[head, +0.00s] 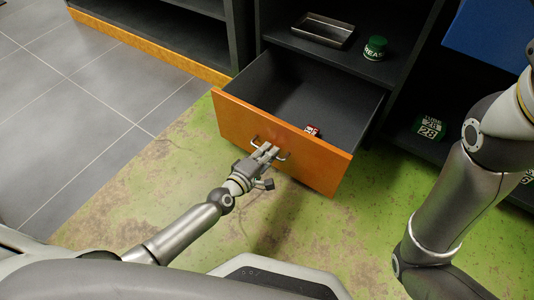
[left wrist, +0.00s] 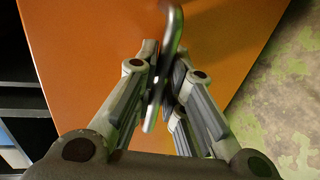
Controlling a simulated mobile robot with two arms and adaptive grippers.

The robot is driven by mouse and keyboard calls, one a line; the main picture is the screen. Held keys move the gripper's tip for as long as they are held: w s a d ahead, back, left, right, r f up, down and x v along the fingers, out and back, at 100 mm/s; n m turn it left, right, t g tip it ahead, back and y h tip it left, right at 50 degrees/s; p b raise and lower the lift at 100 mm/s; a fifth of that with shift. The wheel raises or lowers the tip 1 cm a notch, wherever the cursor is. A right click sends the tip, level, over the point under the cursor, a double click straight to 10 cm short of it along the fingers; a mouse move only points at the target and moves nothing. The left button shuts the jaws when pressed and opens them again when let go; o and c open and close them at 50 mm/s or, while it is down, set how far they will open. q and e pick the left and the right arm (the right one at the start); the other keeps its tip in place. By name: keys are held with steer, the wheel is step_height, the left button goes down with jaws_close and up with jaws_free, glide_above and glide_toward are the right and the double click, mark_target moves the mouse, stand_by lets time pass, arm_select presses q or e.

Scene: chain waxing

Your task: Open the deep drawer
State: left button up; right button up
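The deep drawer (head: 330,167) has an orange front and a dark grey inside, and it stands pulled well out of the cabinet. A metal bar handle (head: 284,157) is on its front. My left gripper (head: 268,152) is at the handle. In the left wrist view, the fingers (left wrist: 165,85) are closed around the handle bar (left wrist: 173,35), with the orange front (left wrist: 90,30) behind. My right arm (head: 455,190) shows at the right of the head view, but its gripper is out of view.
A small red and white item (head: 312,130) lies inside the drawer. A metal tray (head: 322,30) and a green tin (head: 375,48) stand on the shelf above. Another green container (head: 430,127) is on a lower shelf at right. Green worn floor (head: 150,190) is clear at left.

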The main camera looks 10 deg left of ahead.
arm_select(q)
steer(key=o, duration=0.4)
steer(key=shift+c, duration=0.2)
steer(key=v, duration=1.2)
